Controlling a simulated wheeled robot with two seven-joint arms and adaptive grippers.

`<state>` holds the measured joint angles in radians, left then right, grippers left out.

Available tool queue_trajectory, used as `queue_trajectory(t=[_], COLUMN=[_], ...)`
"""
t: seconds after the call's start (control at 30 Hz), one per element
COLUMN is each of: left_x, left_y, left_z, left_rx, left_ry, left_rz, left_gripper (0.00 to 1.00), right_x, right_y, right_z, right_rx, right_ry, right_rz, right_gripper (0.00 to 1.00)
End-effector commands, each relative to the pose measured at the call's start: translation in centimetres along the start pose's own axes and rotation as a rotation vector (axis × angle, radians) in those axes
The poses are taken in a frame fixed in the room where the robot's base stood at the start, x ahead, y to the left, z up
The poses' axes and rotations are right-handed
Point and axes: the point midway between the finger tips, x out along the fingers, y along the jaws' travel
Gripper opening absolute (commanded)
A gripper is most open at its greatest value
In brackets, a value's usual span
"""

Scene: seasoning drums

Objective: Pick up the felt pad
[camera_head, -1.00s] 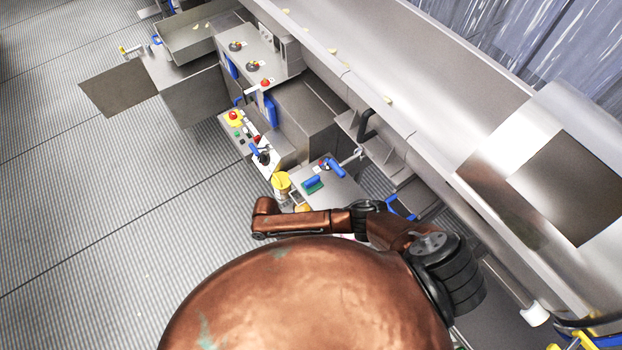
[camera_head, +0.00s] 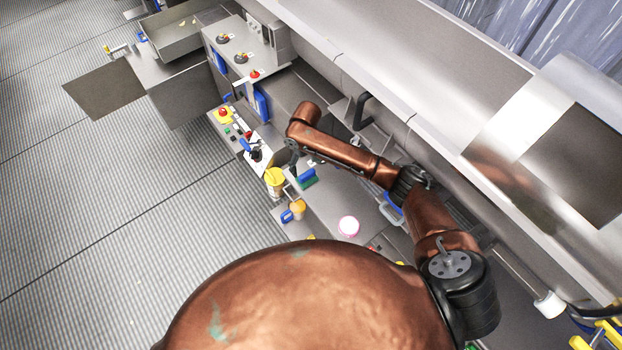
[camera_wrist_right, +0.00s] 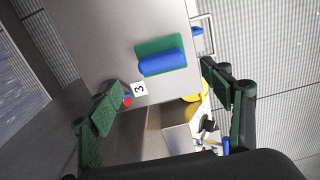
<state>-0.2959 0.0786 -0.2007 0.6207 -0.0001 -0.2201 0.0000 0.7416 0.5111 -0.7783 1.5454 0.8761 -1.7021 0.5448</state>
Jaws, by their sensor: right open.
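The felt pad looks like a green rectangle (camera_head: 309,184) with a blue rounded bar on top. It lies on a grey metal top (camera_head: 335,200) in the head view. In the right wrist view the green pad (camera_wrist_right: 158,45) lies flat, with the blue bar (camera_wrist_right: 162,63) along one side. My right gripper (camera_wrist_right: 165,98) is open and empty, its green-padded fingers wide apart. The pad is beyond the fingertips, roughly between them in the picture, with no contact visible. In the head view the right gripper (camera_head: 293,155) is small and dark, close to the pad. My left gripper is out of view.
A control panel (camera_head: 240,135) with buttons is to the left. A label marked 3 (camera_wrist_right: 139,89) lies near the left finger.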

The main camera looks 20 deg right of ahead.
Motion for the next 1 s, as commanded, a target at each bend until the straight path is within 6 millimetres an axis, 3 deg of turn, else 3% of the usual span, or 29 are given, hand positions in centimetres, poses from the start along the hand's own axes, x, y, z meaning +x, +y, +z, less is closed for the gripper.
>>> queue_trajectory(t=[0.5, 0.77, 1.0], left_x=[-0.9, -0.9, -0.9], left_y=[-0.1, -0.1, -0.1], left_z=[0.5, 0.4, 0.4], left_rx=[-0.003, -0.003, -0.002], left_ry=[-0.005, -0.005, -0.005], left_rz=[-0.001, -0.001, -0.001], left_gripper=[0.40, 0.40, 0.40], right_x=[6.2, 6.5, 6.4], right_y=[-0.2, -0.2, -0.2], right_z=[0.4, 0.3, 0.3], right_rx=[0.000, -0.001, 0.000], right_ry=[-0.004, -0.003, -0.003], right_rz=[0.001, 0.001, 0.001], right_gripper=[0.72, 0.72, 0.56])
